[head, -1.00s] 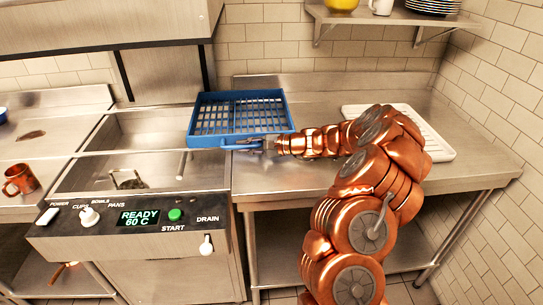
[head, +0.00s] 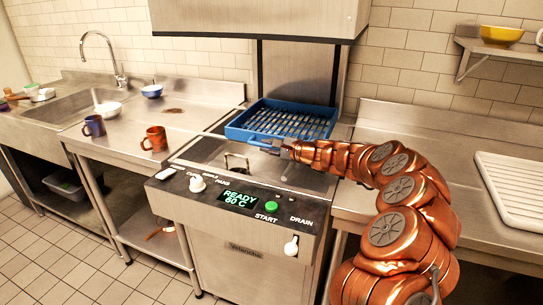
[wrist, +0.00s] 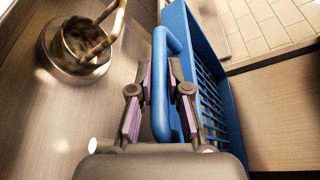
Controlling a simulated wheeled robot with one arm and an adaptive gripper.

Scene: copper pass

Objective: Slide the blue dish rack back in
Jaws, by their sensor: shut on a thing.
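The blue dish rack (head: 285,119) sits on the dishwasher (head: 235,152) top, toward the back under the raised hood (head: 262,18). It is an empty open crate with a slotted floor, and its near side carries a blue bar handle. In the wrist view the handle (wrist: 160,85) runs between the two fingers, and the rack (wrist: 205,80) lies to its right. My gripper (head: 272,148) is at the rack's near side, shut on the handle; it also shows in the wrist view (wrist: 158,105).
A metal fitting (wrist: 80,45) stands in the machine's basin left of my gripper. A red mug (head: 155,139), a dark blue mug (head: 94,126) and bowls stand on the left counter. A white drainboard (head: 512,185) lies on the right counter.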

